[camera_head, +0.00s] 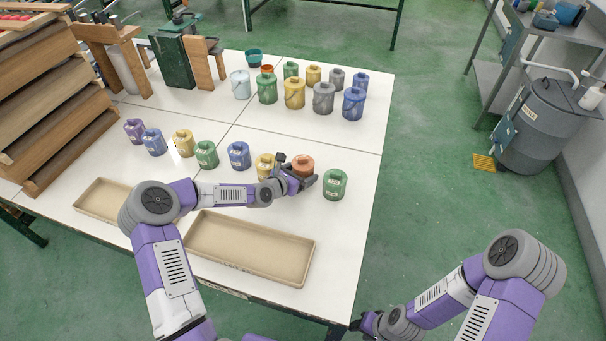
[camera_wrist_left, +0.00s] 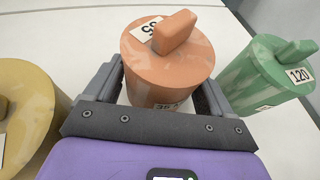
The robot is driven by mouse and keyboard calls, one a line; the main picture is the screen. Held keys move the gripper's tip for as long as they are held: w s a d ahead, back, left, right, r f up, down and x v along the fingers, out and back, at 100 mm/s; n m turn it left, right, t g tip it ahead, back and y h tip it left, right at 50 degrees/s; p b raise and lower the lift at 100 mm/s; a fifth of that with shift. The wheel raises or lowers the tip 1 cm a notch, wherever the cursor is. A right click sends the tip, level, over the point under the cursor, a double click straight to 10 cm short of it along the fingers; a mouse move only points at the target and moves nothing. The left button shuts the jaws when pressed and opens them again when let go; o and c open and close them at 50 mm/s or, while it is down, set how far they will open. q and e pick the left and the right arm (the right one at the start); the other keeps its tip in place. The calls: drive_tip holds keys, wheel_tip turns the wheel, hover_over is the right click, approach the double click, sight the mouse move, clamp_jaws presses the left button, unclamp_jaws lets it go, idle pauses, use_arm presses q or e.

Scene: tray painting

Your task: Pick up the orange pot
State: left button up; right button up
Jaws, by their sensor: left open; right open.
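The orange pot (camera_head: 303,166) stands upright on the white table in the front row, between a yellow pot (camera_head: 265,166) and a green pot (camera_head: 335,184). It has a lid with a block-shaped knob and white number labels. In the left wrist view the orange pot (camera_wrist_left: 167,65) sits between the two fingers of my left gripper (camera_wrist_left: 160,92), which is open around its lower body. My left gripper (camera_head: 296,180) reaches it from the left in the head view. My right gripper (camera_head: 361,324) is open, low beside the table's front right corner, and holds nothing visible.
In the left wrist view the green pot (camera_wrist_left: 265,75) is close by the right finger and the yellow pot (camera_wrist_left: 25,115) by the left. Two shallow trays, one at the left (camera_head: 100,208) and one at the right (camera_head: 250,245), lie in front. More pots stand behind.

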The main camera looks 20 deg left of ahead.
use_arm(q)
drive_tip(key=shift+r, duration=0.1)
drive_tip(key=c, duration=1)
wheel_tip(320, 180, up, 12)
drive_tip(key=p, duration=0.4)
drive_tip(key=shift+r+p, duration=3)
drive_tip(key=shift+r, duration=1)
